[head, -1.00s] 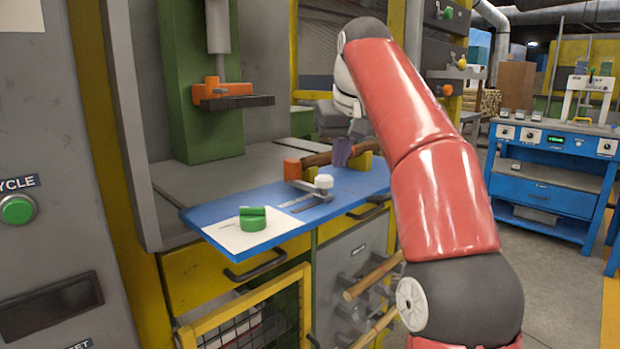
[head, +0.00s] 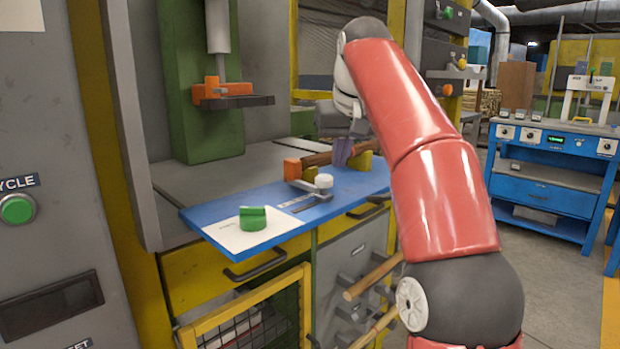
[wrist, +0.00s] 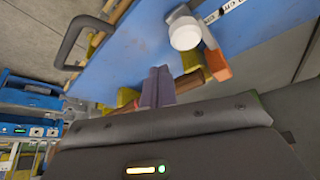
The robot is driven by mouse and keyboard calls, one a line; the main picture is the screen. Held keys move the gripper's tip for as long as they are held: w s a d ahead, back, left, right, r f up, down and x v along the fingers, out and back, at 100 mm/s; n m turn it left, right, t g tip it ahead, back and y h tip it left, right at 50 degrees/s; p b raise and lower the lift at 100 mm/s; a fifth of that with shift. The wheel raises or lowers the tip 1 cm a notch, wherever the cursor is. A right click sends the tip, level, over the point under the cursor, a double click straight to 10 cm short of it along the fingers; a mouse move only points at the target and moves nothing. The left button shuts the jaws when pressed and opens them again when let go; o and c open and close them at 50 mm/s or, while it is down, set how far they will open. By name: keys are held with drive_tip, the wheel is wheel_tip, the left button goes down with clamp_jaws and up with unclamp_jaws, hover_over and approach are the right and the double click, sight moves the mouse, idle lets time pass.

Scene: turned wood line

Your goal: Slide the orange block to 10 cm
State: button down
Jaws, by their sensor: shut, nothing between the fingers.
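The orange block (head: 292,169) stands on the blue board (head: 345,187), at the left end of a brown wooden bar, beside a grey arm with a white knob (head: 323,181). The wrist view also shows the orange block (wrist: 217,65) at right, next to the white knob (wrist: 185,33). My gripper (head: 343,151) has purple-grey fingers and is at the bar, to the right of the block and apart from it. In the wrist view its fingers (wrist: 157,84) are together with nothing between them. Whether they touch the bar I cannot tell.
A yellow support (head: 361,163) is at the bar's right. A printed scale strip (wrist: 229,6) lies near the knob. A green knob (head: 252,218) sits on a white plate at the board's left. A press (head: 222,92) with an orange clamp is behind.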

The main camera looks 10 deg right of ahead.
sight(317, 188)
drive_tip(key=shift+f, duration=0.15)
drive_tip(key=shift+f+b, duration=1.9)
drive_tip(key=shift+f, duration=0.35)
drive_tip(key=shift+s+a+b, duration=0.15)
drive_tip(key=shift+s+a, duration=0.45)
drive_tip(key=shift+a, duration=0.25)
drive_tip(key=shift+s+a+b, duration=0.2)
drive_tip(key=shift+s+a, duration=0.35)
drive_tip(key=shift+a, duration=0.25)
drive_tip(key=shift+s+a+b, duration=0.15)
drive_tip(key=shift+s+a, duration=0.45)
drive_tip(key=shift+a, duration=0.25)
idle(1.1)
drive_tip(key=shift+r, duration=0.1)
drive_tip(key=r+p, duration=0.1)
drive_tip(key=p, duration=0.1)
drive_tip(key=r+p, duration=0.1)
drive_tip(key=r, duration=0.1)
drive_tip(key=r+p, duration=0.1)
drive_tip(key=p, duration=0.1)
drive_tip(key=shift+w+d+r+p, duration=0.2)
drive_tip(key=shift+d+r+p, duration=0.15)
drive_tip(key=shift+w+d+r, duration=0.15)
drive_tip(key=shift+r, duration=0.95)
